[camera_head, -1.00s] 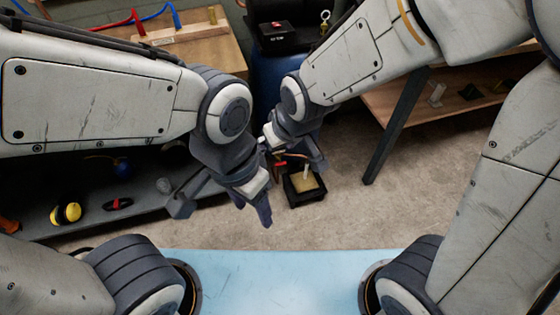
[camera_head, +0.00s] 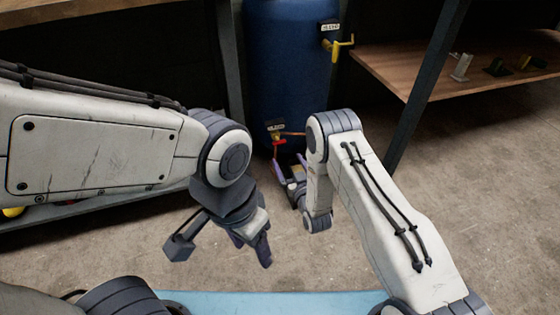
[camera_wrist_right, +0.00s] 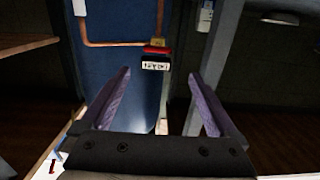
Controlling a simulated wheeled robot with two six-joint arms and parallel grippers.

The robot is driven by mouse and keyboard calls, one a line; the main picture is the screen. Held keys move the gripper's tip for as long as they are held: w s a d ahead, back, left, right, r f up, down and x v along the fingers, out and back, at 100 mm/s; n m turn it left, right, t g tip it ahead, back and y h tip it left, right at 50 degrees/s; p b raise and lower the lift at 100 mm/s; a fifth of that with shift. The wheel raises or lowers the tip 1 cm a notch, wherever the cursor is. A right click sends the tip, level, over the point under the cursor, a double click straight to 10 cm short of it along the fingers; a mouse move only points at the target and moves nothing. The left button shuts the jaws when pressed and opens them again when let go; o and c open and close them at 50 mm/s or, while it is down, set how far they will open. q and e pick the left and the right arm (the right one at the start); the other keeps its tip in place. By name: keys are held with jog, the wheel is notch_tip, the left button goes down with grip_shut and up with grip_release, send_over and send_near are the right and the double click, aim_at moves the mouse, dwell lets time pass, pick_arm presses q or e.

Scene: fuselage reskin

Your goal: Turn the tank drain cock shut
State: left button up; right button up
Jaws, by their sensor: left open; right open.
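The blue tank (camera_head: 288,65) stands beyond my arms. The drain cock (camera_head: 279,142), with a red handle, sits low on its front under a small label. In the right wrist view the cock's red handle (camera_wrist_right: 155,49) and brass body are centred beyond the fingertips, against the blue tank. My right gripper (camera_head: 289,170) is open, in front of and slightly below the cock; its purple fingers show in the wrist view (camera_wrist_right: 160,73) with nothing between them. They look apart from the handle. My left gripper (camera_head: 252,252) is open and empty over the floor, nearer to me.
Copper pipe (camera_wrist_right: 103,44) runs beside the cock. A yellow-handled valve (camera_head: 340,46) sits higher on the tank's right side. A wooden shelf (camera_head: 400,65) with a dark leg stands to the right. Floor (camera_head: 480,180) is clear at the right.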

aim_at(278, 141)
pick_arm(q)
notch_tip(278, 141, down, 6)
jog(key=b, duration=0.5)
pick_arm(e)
jog(key=f+x, duration=0.1)
jog(key=x, duration=0.9)
jog(key=shift+d, duration=0.25)
jog(key=shift+c, duration=0.3)
